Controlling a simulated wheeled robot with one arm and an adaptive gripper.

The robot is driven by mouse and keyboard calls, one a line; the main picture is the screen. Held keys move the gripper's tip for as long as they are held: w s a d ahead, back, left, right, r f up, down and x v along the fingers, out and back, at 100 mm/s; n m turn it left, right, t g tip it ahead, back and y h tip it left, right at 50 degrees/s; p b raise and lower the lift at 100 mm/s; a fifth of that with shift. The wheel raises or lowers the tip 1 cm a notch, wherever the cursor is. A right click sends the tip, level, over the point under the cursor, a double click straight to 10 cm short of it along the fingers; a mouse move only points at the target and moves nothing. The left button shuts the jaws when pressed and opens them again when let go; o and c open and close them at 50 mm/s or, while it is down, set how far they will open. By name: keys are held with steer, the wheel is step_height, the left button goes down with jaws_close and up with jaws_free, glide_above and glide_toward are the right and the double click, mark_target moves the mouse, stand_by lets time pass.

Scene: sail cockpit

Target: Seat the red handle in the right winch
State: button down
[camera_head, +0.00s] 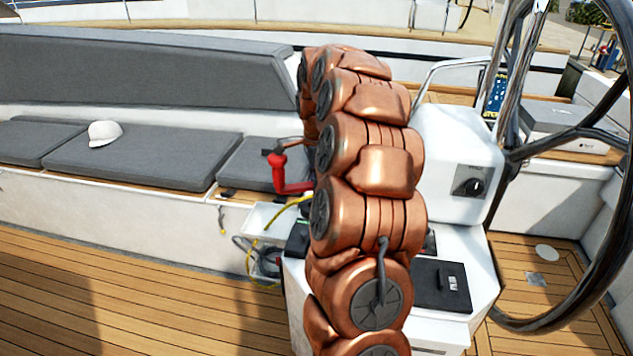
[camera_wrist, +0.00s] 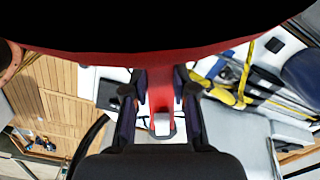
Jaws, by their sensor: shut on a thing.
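The red handle (camera_head: 292,187) stands out to the left of my copper arm in the head view, with a red grip at the top and a red arm bending to the right below. In the wrist view, the red handle (camera_wrist: 160,85) runs between the two dark fingers of my gripper (camera_wrist: 160,92), which is shut on it. A wide red and black part of it fills the top of that view, close to the camera. My gripper is mostly hidden behind my arm in the head view. I cannot make out the right winch in either view.
A white console (camera_head: 455,160) and a large steering wheel (camera_head: 510,150) stand to the right. Yellow rope (camera_head: 253,255) hangs by an open white locker. Grey cushions (camera_head: 150,155) with a white cap (camera_head: 104,133) line the bench. The teak deck at lower left is clear.

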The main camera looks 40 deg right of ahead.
steer(key=shift+f+b, duration=0.35)
steer(key=shift+f, duration=0.15)
stand_by(0.3)
steer(key=c, duration=0.9)
jaws_free()
steer(key=shift+o, duration=0.6)
steer(key=o, duration=0.4)
steer(key=shift+r+p, duration=0.3)
steer(key=shift+r, duration=4.25)
